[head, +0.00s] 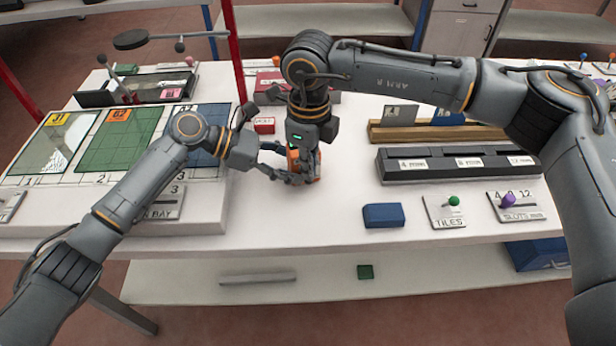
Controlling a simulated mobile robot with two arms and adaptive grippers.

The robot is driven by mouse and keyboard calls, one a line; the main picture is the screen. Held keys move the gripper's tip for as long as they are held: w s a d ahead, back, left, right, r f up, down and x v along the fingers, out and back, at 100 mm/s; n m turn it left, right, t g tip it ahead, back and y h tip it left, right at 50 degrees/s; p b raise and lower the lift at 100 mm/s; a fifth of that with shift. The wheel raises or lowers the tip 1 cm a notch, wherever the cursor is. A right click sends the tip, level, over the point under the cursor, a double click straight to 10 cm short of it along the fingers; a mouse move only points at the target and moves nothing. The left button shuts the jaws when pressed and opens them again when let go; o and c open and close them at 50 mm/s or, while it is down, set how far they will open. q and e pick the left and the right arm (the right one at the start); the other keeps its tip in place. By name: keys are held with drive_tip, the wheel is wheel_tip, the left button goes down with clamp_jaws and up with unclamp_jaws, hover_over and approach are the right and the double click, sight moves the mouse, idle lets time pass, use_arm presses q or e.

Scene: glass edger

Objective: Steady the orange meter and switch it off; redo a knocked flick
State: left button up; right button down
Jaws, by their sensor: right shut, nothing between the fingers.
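The orange meter (318,167) stands on the white bench top near the middle of the head view, partly hidden by both grippers. My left gripper (292,165) comes in from the left, low over the bench, with its fingers on either side of the meter and seemingly closed on it. My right gripper (302,148) points down from above at the meter's top. Its fingers are shut with nothing between them. The meter's switch and display cannot be made out behind the grippers.
A blue block (384,215) lies in front and to the right, beside the TILES plate (443,221) and the SLOTS plate (530,213). A dark slotted rack (450,177) stands right. A raised bay with glass sheets (118,140) is left. A red post (233,50) rises behind.

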drive_tip(key=shift+f, duration=0.2)
wheel_tip(320, 180, up, 7)
drive_tip(key=s, duration=0.1)
drive_tip(key=shift+d, duration=0.15)
idle(0.6)
drive_tip(key=shift+f, duration=0.1)
drive_tip(key=m, duration=0.2)
drive_tip(key=w+f+m, duration=0.1)
drive_tip(key=m, duration=0.3)
drive_tip(key=shift+w+a+f, duration=0.15)
drive_tip(key=shift+a+f, duration=0.05)
drive_tip(key=shift+f, duration=2.35)
